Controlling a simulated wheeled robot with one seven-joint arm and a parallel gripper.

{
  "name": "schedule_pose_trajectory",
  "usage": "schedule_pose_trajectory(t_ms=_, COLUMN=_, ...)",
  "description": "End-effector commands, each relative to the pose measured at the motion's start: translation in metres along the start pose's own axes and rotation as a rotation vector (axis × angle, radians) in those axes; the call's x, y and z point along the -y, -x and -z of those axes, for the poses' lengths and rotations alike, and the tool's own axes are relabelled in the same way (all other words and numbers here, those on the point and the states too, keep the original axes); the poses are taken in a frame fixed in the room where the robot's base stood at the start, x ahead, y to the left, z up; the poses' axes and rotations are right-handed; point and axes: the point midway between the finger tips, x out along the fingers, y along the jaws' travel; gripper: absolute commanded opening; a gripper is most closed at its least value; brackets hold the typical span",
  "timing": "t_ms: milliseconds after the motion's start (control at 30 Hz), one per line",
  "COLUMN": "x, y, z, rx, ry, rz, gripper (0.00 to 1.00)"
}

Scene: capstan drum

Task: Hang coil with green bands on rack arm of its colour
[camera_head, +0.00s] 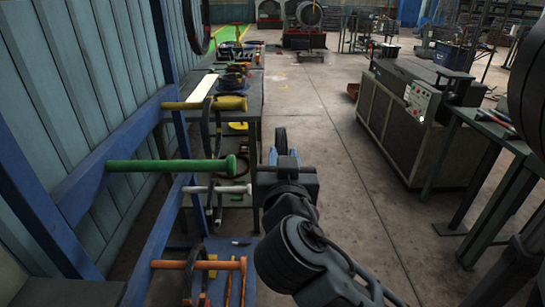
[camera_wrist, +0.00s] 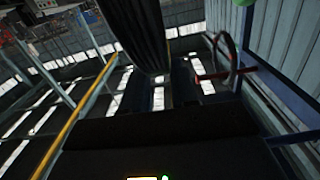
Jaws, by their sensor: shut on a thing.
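My gripper (camera_head: 284,160) is shut on a black coil (camera_head: 281,140), held in the aisle to the right of the rack. Only a narrow edge of the coil shows past my wrist, and I cannot make out green bands on it. In the wrist view the coil (camera_wrist: 143,35) appears as a dark ribbed strip at the top. The green rack arm (camera_head: 165,165) sticks out from the blue frame to the left of my gripper, bare and apart from the coil. Its rounded end cap points toward my gripper.
Above the green arm is a yellow arm (camera_head: 200,104). Below are a white arm (camera_head: 222,189) and an orange arm (camera_head: 205,265), with black coils hanging around them. A workbench (camera_head: 255,92) stands behind. The floor (camera_head: 330,150) right of my gripper is clear up to a machine cabinet (camera_head: 395,125).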

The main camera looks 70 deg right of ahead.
Motion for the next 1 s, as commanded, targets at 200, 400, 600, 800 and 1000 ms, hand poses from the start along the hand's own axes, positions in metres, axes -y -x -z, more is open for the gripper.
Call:
schedule_pose_trajectory(t_ms=200, x=0.018, y=0.000, z=-0.003, rx=-0.007, ry=-0.007, rz=0.002, gripper=0.00)
schedule_pose_trajectory(t_ms=400, x=0.041, y=0.000, z=-0.006, rx=-0.007, ry=-0.008, rz=0.002, gripper=0.00)
schedule_pose_trajectory(t_ms=600, x=0.064, y=0.001, z=-0.007, rx=-0.006, ry=-0.008, rz=0.003, gripper=0.00)
schedule_pose_trajectory(t_ms=800, x=0.084, y=0.001, z=-0.008, rx=-0.006, ry=-0.009, rz=0.002, gripper=0.00)
schedule_pose_trajectory(t_ms=1000, x=0.107, y=0.001, z=-0.003, rx=-0.004, ry=-0.002, rz=0.003, gripper=0.00)
